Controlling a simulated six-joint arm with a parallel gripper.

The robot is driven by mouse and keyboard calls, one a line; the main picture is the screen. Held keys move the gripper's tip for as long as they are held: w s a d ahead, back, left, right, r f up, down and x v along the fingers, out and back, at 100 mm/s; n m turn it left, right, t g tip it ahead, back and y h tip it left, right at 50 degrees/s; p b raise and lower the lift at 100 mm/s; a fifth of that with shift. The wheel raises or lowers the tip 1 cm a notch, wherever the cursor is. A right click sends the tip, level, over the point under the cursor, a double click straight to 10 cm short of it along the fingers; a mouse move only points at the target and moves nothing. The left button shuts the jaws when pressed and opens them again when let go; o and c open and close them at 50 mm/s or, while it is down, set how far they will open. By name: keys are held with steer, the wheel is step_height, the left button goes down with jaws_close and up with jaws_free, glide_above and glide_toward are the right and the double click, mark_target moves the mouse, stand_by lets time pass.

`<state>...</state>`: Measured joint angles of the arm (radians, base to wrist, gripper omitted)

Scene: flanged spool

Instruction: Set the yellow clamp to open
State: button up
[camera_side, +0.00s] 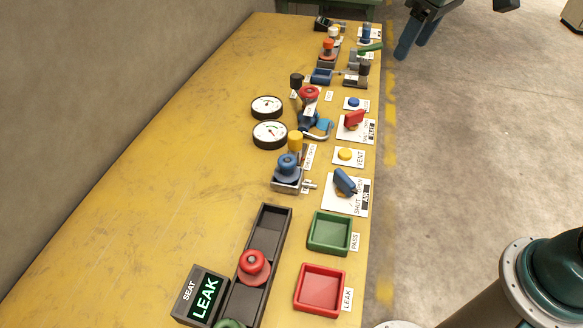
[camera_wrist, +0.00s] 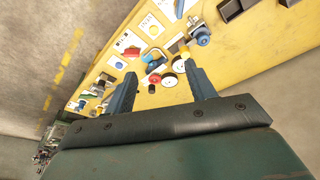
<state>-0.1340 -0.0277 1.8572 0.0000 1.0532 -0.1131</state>
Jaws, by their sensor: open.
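In the side view, a yellow upright cylinder (camera_side: 295,142), which looks like the yellow clamp's handle, stands just behind the blue spool (camera_side: 287,163). A white SHUT/OPEN label (camera_side: 310,155) lies beside it. The cylinder appears upright; I cannot tell its setting for sure. In the wrist view, a small yellow top (camera_wrist: 184,56) shows near the gauges, beyond my gripper's fingers. My gripper (camera_side: 411,49) is at the top right of the side view, past the bench edge and well away from the cylinder. In the wrist view its blue fingers (camera_wrist: 163,73) are apart, with nothing between them.
Two round gauges (camera_side: 268,134) stand left of the cylinder. A red lever (camera_side: 355,118), yellow VENT button (camera_side: 345,155) and blue lever (camera_side: 345,182) line the right edge. Green (camera_side: 330,233) and red (camera_side: 320,290) trays and a LEAK display (camera_side: 203,297) are nearer. The bench's left side is bare.

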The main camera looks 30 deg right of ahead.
steer(key=w+a+f+n+g, duration=0.1)
steer(key=w+a+f, duration=0.2)
steer(key=w, duration=0.2)
steer(key=w+a+f+n+g, duration=0.1)
steer(key=w+a+f, duration=0.15)
steer(key=w, duration=0.35)
steer(key=n+g, duration=0.1)
glide_above(295, 134)
step_height(295, 134, down, 11)
steer(key=shift+r, duration=0.15)
step_height(295, 134, down, 14)
steer(key=shift+r, duration=0.1)
steer(key=shift+c, duration=0.4)
jaws_close()
steer(key=shift+w+d+r, duration=0.1)
steer(key=shift+w+d, duration=1.6)
steer(key=shift+w, duration=0.05)
